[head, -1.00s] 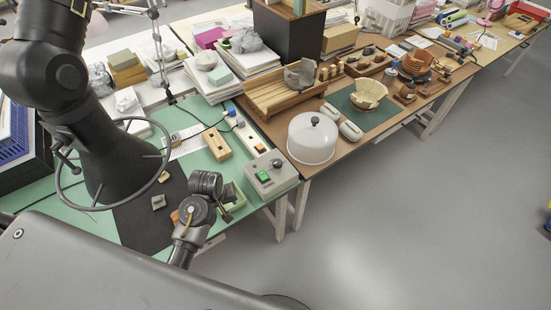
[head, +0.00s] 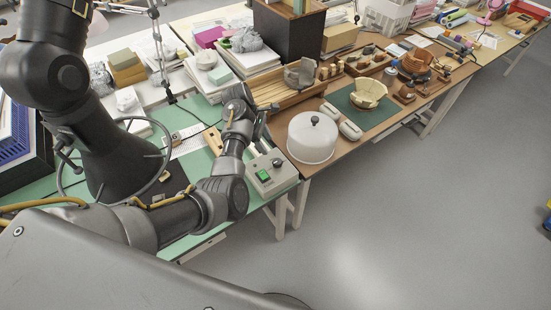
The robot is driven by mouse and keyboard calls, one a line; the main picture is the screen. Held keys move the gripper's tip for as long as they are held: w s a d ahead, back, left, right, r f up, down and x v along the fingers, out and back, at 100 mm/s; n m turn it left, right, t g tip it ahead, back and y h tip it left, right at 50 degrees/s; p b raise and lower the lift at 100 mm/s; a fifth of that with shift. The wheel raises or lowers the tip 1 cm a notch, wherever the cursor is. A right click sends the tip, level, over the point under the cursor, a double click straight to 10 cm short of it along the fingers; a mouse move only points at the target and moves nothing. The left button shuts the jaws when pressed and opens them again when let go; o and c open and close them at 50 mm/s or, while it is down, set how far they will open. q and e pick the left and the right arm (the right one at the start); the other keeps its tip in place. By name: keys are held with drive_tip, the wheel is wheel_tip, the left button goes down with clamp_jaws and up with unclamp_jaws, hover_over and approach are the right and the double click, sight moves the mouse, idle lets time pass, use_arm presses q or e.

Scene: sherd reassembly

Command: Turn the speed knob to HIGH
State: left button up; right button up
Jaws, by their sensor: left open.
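The grey control box (head: 283,182) sits at the right front corner of the green-topped table. It carries a lit green switch (head: 263,175) and a small dark knob (head: 277,162) on its top. The knob's setting and labels are too small to read. My left gripper (head: 264,122) is open and empty, raised above the table behind the box in the picture. It is apart from the knob. My left forearm passes left of the box and covers part of the table. My right gripper is not in view.
A white domed cover (head: 311,141) with a black top knob stands close right of the box on the brown table. A wooden block (head: 211,139) is partly hidden behind my arm. A wooden rack (head: 285,88) stands beyond the gripper. Open floor lies at right.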

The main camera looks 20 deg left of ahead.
sight(277, 161)
use_arm(q)
drive_tip(key=x, duration=1)
drive_tip(key=shift+f, duration=0.15)
drive_tip(key=c, duration=1)
